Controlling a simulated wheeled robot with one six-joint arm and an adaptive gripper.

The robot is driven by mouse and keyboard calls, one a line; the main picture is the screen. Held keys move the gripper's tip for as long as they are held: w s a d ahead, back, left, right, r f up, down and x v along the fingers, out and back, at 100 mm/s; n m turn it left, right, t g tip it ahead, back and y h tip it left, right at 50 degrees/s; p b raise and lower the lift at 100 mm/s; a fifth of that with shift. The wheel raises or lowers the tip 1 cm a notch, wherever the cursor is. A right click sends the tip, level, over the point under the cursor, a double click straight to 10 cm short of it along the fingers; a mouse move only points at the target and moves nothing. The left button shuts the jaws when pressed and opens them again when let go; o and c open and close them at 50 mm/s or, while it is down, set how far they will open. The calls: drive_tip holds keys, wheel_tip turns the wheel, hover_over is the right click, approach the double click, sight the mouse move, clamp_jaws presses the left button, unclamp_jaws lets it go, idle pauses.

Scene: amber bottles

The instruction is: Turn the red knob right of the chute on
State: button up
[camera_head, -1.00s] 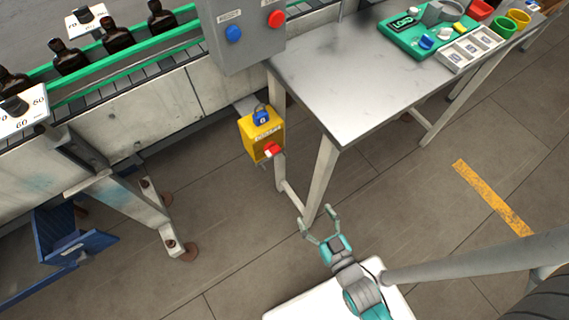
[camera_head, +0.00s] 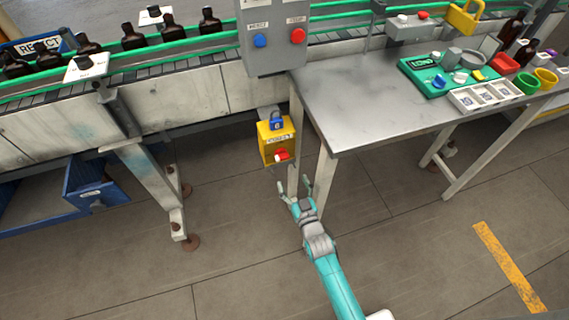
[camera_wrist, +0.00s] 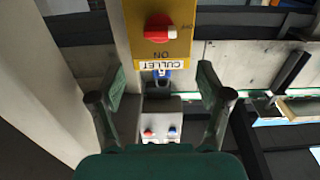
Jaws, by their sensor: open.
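The red knob (camera_head: 281,155) is on the front of a yellow box (camera_head: 270,141) mounted by the table leg, with a blue padlock (camera_head: 277,120) on top. In the wrist view the red knob (camera_wrist: 159,29) has a white pointer mark toward the "OFF" lettering at its right; "ON" and a "CULLET" label are below it there. My gripper (camera_head: 294,183) is open and empty, just below the box in the head view, apart from the knob. In the wrist view its fingers (camera_wrist: 161,80) are spread, with the knob above the gap. I cannot tell which part is the chute.
A table leg (camera_head: 326,180) stands close right of my gripper. The metal table (camera_head: 350,100) carries a green tray and coloured cups. A grey panel (camera_head: 272,50) has blue and red buttons. A conveyor with amber bottles runs behind. A blue bin (camera_head: 95,182) is at left. Floor in front is clear.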

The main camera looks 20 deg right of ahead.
sight(283, 159)
drive_tip(key=w, duration=1)
drive_tip(key=shift+w, duration=0.2)
drive_tip(key=c, duration=1.2)
drive_tip(key=shift+o, duration=0.2)
